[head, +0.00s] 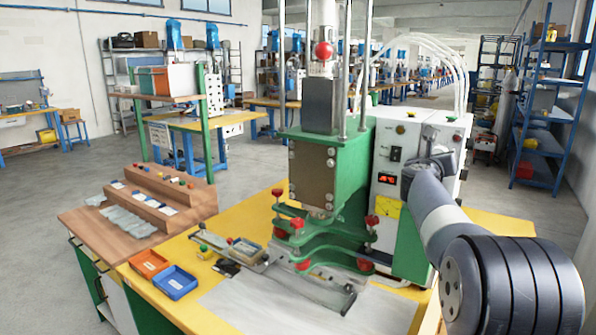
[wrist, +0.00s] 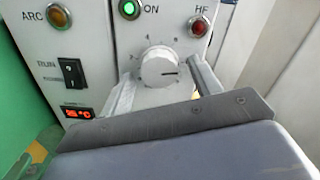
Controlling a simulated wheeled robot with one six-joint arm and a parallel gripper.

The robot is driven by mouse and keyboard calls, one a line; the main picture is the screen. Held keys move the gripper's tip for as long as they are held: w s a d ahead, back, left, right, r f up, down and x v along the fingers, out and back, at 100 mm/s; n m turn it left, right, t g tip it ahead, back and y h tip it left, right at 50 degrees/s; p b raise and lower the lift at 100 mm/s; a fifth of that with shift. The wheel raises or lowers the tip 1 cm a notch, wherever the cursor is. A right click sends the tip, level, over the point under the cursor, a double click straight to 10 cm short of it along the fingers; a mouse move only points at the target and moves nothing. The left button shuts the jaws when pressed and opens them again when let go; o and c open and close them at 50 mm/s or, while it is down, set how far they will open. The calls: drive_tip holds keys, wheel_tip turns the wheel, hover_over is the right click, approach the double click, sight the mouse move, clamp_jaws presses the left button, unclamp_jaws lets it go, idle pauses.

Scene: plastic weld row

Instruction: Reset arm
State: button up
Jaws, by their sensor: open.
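My gripper (wrist: 161,68) is open, with one finger on each side of a white round knob (wrist: 160,68) on the front of a white control box (wrist: 100,22). The knob's dark mark points right. A small gap shows between the right finger and the knob; I cannot tell whether the left finger touches it. In the head view my arm reaches from the lower right to the control box (head: 386,205), and my gripper (head: 428,138) is at its upper right face. The knob is hidden there.
A green press (head: 335,170) stands left of the box on a yellow table (head: 483,222). Orange (head: 149,262) and blue (head: 176,282) trays lie at the front left. The panel has a lit green lamp (wrist: 129,9), a black switch (wrist: 73,72) and a red display (wrist: 78,113).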

drive_tip(key=shift+r+n+p, duration=0.2)
drive_tip(key=shift+n+p, duration=5.8)
drive_tip(key=shift+n, duration=2.7)
drive_tip(key=shift+s, duration=0.1)
